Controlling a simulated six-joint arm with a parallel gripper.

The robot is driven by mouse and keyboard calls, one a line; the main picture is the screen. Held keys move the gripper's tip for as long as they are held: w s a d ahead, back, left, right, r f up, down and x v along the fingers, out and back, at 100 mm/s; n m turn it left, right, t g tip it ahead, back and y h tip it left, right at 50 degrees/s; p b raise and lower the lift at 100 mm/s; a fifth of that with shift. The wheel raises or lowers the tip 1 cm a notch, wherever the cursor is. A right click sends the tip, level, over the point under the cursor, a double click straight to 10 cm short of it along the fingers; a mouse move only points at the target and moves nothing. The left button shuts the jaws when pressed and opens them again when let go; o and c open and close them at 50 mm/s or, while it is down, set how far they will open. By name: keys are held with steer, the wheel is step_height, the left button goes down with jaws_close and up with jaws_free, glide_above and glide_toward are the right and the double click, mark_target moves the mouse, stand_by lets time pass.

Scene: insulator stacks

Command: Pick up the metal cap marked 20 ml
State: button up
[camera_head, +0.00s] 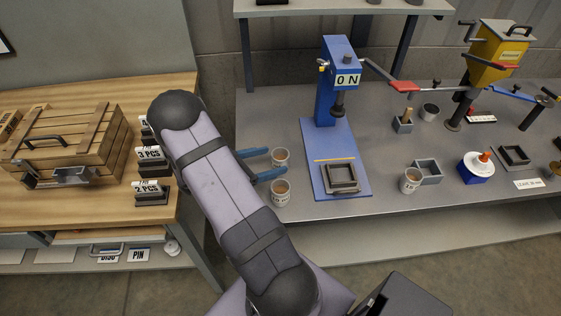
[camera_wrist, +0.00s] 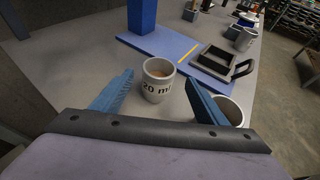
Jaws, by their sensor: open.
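The metal cap marked 20 ml (camera_wrist: 157,88) is a light, cup-shaped piece with brown contents, upright on the grey bench. In the head view the same cap (camera_head: 281,158) is the farther of two beside the blue press. My gripper (camera_wrist: 159,77) is open, its blue fingers on either side of the cap with gaps showing; contact is not visible. In the head view the gripper (camera_head: 276,161) reaches in from the left, low over the bench. A second similar cap (camera_head: 280,193) stands nearer the front, just outside my right finger; its marking is unreadable.
The blue press (camera_head: 340,90), marked ON, stands right of the caps, with a dark square frame (camera_head: 341,178) on its base. Another marked cup (camera_head: 411,181) and a grey box (camera_head: 428,171) stand farther right. A wooden crate (camera_head: 68,140) is on the left table.

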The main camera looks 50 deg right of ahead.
mark_target(280, 157)
steer(key=shift+s+d+f+p, duration=0.1)
steer(key=shift+s+d+p, duration=0.05)
steer(key=shift+d+p, duration=0.3)
steer(key=shift+w+p+x, duration=0.2)
steer(key=shift+p+x, duration=0.45)
steer(key=shift+x, duration=1.45)
steer(key=c, duration=1.4)
steer(key=shift+r+b, duration=0.9)
steer(key=shift+r, duration=4.05)
